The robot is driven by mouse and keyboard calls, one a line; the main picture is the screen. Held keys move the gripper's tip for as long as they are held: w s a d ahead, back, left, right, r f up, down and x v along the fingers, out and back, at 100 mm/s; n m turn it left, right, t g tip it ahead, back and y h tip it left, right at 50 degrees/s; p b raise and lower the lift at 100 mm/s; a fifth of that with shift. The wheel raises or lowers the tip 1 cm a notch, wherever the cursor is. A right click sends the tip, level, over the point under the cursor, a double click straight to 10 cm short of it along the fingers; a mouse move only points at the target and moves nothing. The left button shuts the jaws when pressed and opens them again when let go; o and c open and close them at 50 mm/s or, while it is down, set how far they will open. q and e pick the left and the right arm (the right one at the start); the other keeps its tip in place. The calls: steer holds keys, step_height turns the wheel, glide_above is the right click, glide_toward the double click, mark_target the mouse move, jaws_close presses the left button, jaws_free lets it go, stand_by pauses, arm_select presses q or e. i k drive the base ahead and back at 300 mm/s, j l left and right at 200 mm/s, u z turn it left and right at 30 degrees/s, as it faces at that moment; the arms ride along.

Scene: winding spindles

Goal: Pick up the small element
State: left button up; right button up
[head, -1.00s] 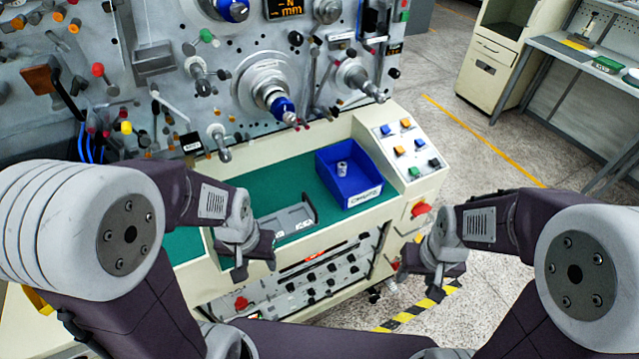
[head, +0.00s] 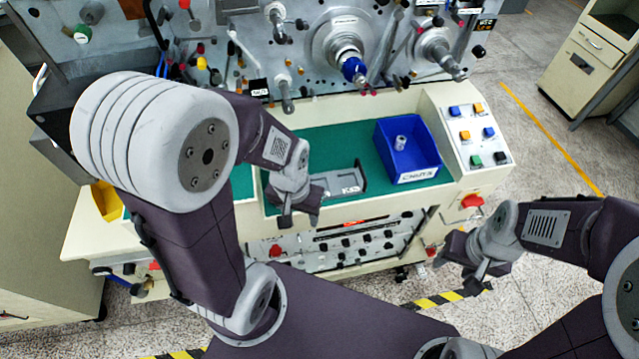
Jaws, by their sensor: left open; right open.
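The small element is a short silvery metal cylinder (head: 400,142) standing inside the blue bin (head: 408,172), near the middle of the bin. The bin sits on the green work surface at its right end and has a white label on its front. My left gripper (head: 300,216) is open and empty at the front edge of the bench, left of and nearer than the bin. My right gripper (head: 462,270) is open and empty in front of the bench, below and right of the bin. Neither gripper touches the bin or the cylinder.
A grey tray (head: 347,182) lies on the green surface (head: 340,142) left of the bin. A button panel (head: 477,135) and a red stop button (head: 472,201) are at the right. The machine face with knobs and levers (head: 345,45) rises behind. A yellow bin (head: 107,200) stands at left.

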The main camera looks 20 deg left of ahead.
mark_target(401, 142)
steer(key=l+u, duration=0.2)
steer(key=l, duration=0.25)
steer(key=l+u, duration=0.25)
steer(key=l, duration=0.15)
steer(key=k+l+u, duration=0.2)
steer(key=l, duration=0.2)
steer(key=l+u, duration=0.2)
steer(key=l, duration=0.25)
steer(key=k+l+u, duration=0.25)
steer(key=i+l, duration=0.1)
steer(key=l, duration=0.05)
